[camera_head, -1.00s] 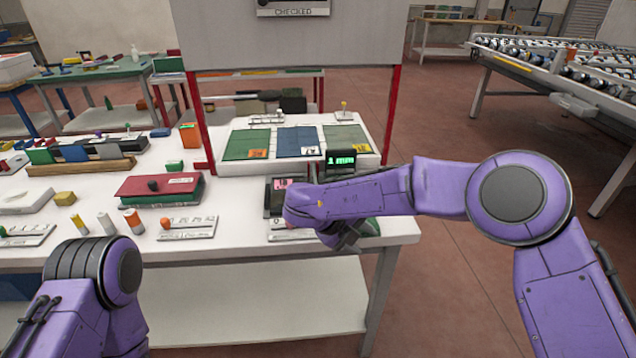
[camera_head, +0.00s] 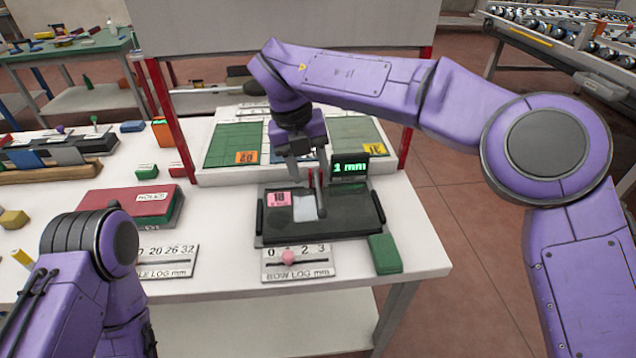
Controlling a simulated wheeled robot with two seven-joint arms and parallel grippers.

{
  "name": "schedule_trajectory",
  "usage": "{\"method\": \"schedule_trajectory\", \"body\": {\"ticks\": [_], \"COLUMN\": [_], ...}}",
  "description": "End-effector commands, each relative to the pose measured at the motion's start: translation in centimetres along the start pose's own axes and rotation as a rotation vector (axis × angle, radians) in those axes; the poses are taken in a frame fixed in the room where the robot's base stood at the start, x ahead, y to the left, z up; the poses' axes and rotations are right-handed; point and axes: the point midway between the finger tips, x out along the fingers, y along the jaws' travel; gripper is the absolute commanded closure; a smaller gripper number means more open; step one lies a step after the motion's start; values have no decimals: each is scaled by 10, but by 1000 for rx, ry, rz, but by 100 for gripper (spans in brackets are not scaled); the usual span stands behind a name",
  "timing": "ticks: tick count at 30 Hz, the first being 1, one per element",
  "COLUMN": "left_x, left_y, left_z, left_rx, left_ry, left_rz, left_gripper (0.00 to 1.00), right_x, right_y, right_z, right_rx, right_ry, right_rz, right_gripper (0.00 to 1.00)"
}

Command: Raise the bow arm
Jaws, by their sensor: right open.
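The bow gauge is a dark tray (camera_head: 350,222) with handles on both sides, near the table's front right. A pale piece (camera_head: 305,208) and a pink tag (camera_head: 278,199) marked 18 lie on it. A small upright part with a red tip (camera_head: 312,176), perhaps the bow arm, stands above the pale piece. The green display (camera_head: 350,168) behind reads 1 mm. My right gripper (camera_head: 308,182) points down over the tray, open, its fingers close to the red-tipped part. I cannot tell whether they touch it. My left gripper is out of view; only its upper arm shows.
The bow log slider (camera_head: 298,272) with a pink knob lies in front of the tray, a green block (camera_head: 385,254) to its right. A red-and-green box (camera_head: 128,205) and another log slider (camera_head: 165,262) are left. A panel on red posts (camera_head: 168,118) stands behind.

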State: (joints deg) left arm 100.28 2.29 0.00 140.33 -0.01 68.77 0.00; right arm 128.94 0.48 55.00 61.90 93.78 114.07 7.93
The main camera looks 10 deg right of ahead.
Motion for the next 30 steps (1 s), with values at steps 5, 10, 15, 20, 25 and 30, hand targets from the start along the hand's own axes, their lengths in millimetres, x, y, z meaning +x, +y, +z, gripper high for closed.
{"method": "schedule_trajectory", "body": {"ticks": [5, 10, 15, 20, 25, 30], "left_x": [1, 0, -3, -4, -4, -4], "left_y": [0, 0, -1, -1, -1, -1], "left_z": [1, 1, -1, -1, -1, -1], "left_rx": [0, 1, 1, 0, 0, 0], "left_ry": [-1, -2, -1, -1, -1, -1], "left_rz": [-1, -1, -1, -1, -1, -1], "left_gripper": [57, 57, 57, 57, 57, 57], "right_x": [10, 48, 82, 99, 102, 102], "right_y": [-2, -5, -4, -2, -2, -1], "right_z": [-2, -2, -2, -2, -2, -2], "right_rx": [12, 17, 16, 16, 15, 14], "right_ry": [9, 11, 8, 6, 4, 5], "right_rz": [17, 15, 15, 15, 16, 15], "right_gripper": [51, 51, 51, 51, 51, 71]}}
